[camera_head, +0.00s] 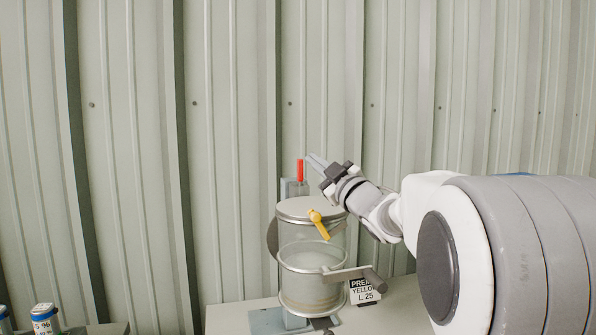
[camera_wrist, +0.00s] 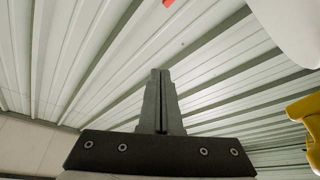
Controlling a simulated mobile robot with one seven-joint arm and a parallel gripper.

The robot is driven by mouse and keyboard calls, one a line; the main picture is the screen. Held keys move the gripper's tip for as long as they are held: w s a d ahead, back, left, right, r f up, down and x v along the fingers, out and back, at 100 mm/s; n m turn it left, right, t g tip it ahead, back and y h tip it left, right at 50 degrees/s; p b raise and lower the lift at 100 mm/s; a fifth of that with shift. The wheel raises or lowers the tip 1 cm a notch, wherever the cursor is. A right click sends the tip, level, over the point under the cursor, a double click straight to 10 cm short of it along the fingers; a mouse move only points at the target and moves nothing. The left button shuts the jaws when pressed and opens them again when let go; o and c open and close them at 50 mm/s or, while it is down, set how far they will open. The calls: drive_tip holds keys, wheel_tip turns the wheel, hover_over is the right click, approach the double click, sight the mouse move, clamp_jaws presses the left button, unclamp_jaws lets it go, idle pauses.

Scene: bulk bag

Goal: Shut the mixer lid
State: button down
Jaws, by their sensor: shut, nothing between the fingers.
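The mixer (camera_head: 312,285) stands on a light worktop, a round clear-walled vessel with a metal rim. Behind and above its rim is a round grey metal top (camera_head: 298,208) with a yellow handle (camera_head: 318,222). I cannot tell clearly how the lid sits against the rim. A red upright lever (camera_head: 300,170) rises behind the top. My gripper (camera_head: 314,159) is shut and empty, above the grey top and just right of the red lever, apart from the handle. In the wrist view its shut fingers (camera_wrist: 160,75) point at the wall, with the yellow handle (camera_wrist: 312,140) at the right edge.
A black-and-white label sign (camera_head: 364,290) stands right of the mixer on the worktop (camera_head: 235,318). A ribbed metal wall (camera_head: 140,130) closes the back. Space left of the mixer is clear.

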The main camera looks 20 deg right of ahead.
sight(339, 209)
drive_tip(key=d+f+m+h+b, duration=0.1)
drive_tip(key=m+b, duration=0.1)
drive_tip(key=d+f+m+t+h+b, duration=0.1)
drive_tip(key=d+f+m+b, duration=0.1)
drive_tip(key=m, duration=0.1)
drive_tip(key=d+f+m+h+b, duration=0.1)
drive_tip(key=f+m+b, duration=0.1)
drive_tip(key=shift+d+f, duration=0.25)
drive_tip(key=shift+d, duration=0.05)
drive_tip(key=shift+d+f+m+t+h+b, duration=0.1)
drive_tip(key=shift+d+f+m+h+b, duration=0.1)
drive_tip(key=shift+f+m+h+b, duration=0.4)
drive_tip(key=shift+d+f+m+t+h+b, duration=0.15)
drive_tip(key=shift+d+f+m+b, duration=0.15)
drive_tip(key=shift+m, duration=0.5)
drive_tip(key=shift+d+f+m+t+h+b, duration=0.15)
drive_tip(key=shift+f+m+h+b, duration=0.2)
drive_tip(key=shift+m+b, duration=0.3)
drive_tip(key=shift+r, duration=0.1)
